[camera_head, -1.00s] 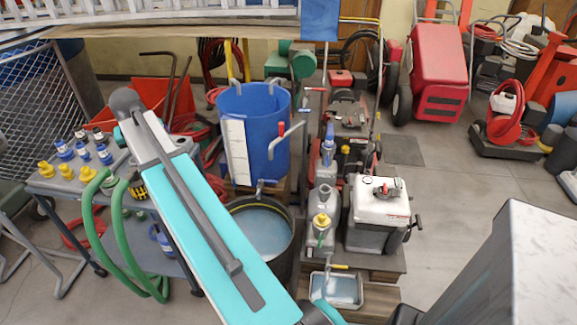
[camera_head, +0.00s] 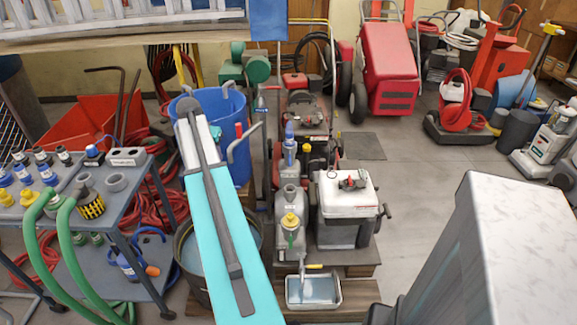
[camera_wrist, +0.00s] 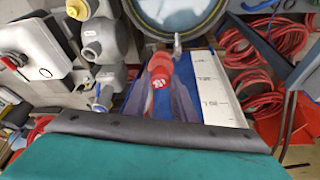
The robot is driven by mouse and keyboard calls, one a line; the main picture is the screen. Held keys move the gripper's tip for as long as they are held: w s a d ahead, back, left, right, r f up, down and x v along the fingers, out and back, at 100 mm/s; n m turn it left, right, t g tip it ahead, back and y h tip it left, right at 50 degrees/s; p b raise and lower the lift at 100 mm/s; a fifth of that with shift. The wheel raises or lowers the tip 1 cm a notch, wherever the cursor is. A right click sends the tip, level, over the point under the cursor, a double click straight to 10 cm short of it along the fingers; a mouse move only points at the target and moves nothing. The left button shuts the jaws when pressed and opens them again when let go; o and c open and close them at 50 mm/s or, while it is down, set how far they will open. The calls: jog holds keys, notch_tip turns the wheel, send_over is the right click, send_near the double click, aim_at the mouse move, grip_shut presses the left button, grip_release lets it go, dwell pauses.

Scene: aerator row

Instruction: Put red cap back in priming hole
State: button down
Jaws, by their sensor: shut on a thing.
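In the wrist view my gripper (camera_wrist: 160,86) is shut on a red cap (camera_wrist: 160,70) with white marking, held between its two grey fingers. Blue lies behind and below the cap, with a white scale strip beside it. In the head view my gripper and the cap are hidden. I cannot make out the priming hole. A white-topped grey unit (camera_head: 343,195) stands right of my arm, with a dark and red fitting on top. Beside it are grey bodies (camera_head: 290,205) with a yellow cap; similar grey parts show at upper left in the wrist view (camera_wrist: 98,40).
A blue barrel (camera_head: 238,165) stands partly behind my arm, a dark water tub (camera_head: 188,270) below it. A metal tray (camera_head: 314,291) sits in front of the units. A grey cart (camera_head: 122,178) with bottles and green hoses is left. Open floor (camera_head: 420,190) lies right.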

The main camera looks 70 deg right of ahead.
jog(key=s+d+f+m+b, duration=0.1)
jog(key=s+d+f+m, duration=0.1)
jog(key=s+d, duration=0.4)
jog(key=s+d+f+m+g+b, duration=0.1)
jog(key=s+d+f+m, duration=0.1)
jog(key=s+d+f, duration=0.3)
jog(key=s+d+f+m+g+b, duration=0.1)
jog(key=s+d+f, duration=0.3)
jog(key=s, duration=0.8)
jog(key=d+m+b, duration=0.1)
jog(key=d, duration=0.1)
jog(key=shift+d, duration=0.4)
jog(key=shift+f, duration=0.3)
notch_tip(320, 180, down, 4)
jog(key=b, duration=0.2)
jog(key=shift+f+b, duration=0.1)
jog(key=shift+b, duration=0.3)
jog(key=shift+s+a, duration=0.1)
jog(key=shift+f+b, duration=0.6)
jog(key=shift+f, duration=1.55)
dwell(0.4)
